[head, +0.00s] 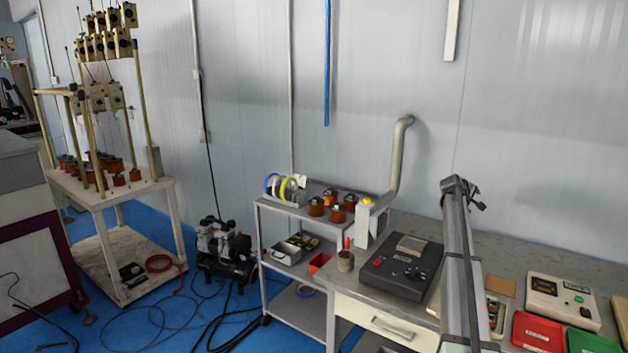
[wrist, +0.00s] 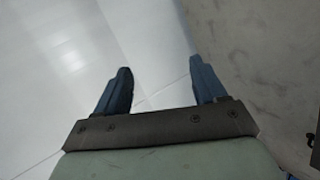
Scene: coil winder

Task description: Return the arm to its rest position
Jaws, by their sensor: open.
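My gripper (wrist: 160,65) shows in the wrist view, with its two blue fingers wide apart. It is open, with nothing between the fingers. Behind the fingers is a pale, smooth surface with thin seam lines, and a mottled grey surface (wrist: 265,60) fills the upper right. Neither finger visibly touches anything. I cannot make out my gripper in the head view, so its place over the bench cannot be told there.
On the bench (head: 508,257) are a black machine (head: 401,265), a beige control box (head: 563,302) and red (head: 538,334) and green trays. A cart (head: 300,274) with copper coils stands left.

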